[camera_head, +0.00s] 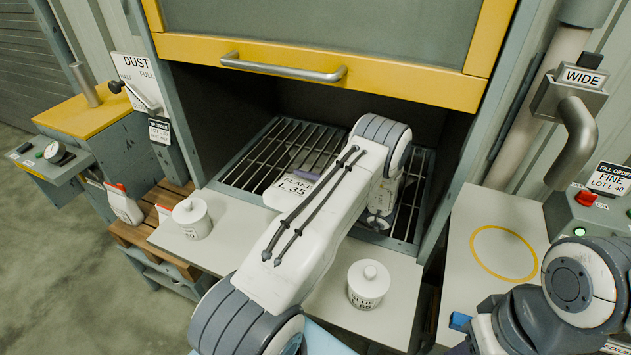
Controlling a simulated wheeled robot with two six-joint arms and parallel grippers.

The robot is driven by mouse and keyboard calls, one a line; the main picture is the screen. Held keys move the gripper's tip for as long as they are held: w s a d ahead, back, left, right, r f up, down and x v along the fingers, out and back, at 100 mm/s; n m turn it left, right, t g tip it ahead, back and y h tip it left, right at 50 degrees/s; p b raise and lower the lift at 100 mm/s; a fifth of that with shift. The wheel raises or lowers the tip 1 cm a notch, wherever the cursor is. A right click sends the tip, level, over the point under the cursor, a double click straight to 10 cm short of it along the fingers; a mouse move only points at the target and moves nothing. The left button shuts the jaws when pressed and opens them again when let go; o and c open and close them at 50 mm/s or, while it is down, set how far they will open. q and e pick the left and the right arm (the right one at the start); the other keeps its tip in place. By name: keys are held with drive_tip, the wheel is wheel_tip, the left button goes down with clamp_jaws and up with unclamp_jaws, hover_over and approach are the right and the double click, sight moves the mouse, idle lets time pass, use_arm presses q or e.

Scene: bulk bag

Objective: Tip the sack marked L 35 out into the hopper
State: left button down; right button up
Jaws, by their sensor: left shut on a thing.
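The sack (285,192), white and printed FLAKE L 35, lies low over the bars of the hopper grate (260,150), with a purple-grey strip at its top. My left arm reaches over it from below and hides its right part. My left gripper (378,215) is under the bent wrist at the right of the sack, shut on it; its fingertips are mostly hidden. I cannot tell whether the sack is open or whether anything is pouring out. Only links of my right arm show at the lower right; its gripper is not in view.
A yellow-framed hood door (320,68) with a grey handle is raised above the hopper opening. A side table (500,215) with a yellow ring is bare inside the ring.

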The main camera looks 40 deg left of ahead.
use_arm(q)
drive_tip(key=shift+s+d+f+n+b, duration=0.1)
drive_tip(key=shift+s+f+n+b, duration=0.1)
drive_tip(key=shift+f+n, duration=0.25)
drive_tip(key=shift+s+f+n+b, duration=0.1)
drive_tip(key=shift+f+n+b, duration=0.05)
drive_tip(key=shift+f+n, duration=0.3)
drive_tip(key=shift+r, duration=0.1)
use_arm(e)
drive_tip(key=shift+f, duration=0.75)
use_arm(q)
drive_tip(key=n, duration=0.4)
drive_tip(key=shift+s+r+b, duration=0.15)
drive_tip(key=shift+b, duration=0.25)
use_arm(e)
drive_tip(key=shift+f, duration=0.4)
use_arm(q)
drive_tip(key=r+n, duration=0.1)
drive_tip(key=n, duration=0.1)
drive_tip(key=w+r+n, duration=0.1)
drive_tip(key=r+n, duration=0.1)
use_arm(e)
drive_tip(key=shift+r, duration=0.15)
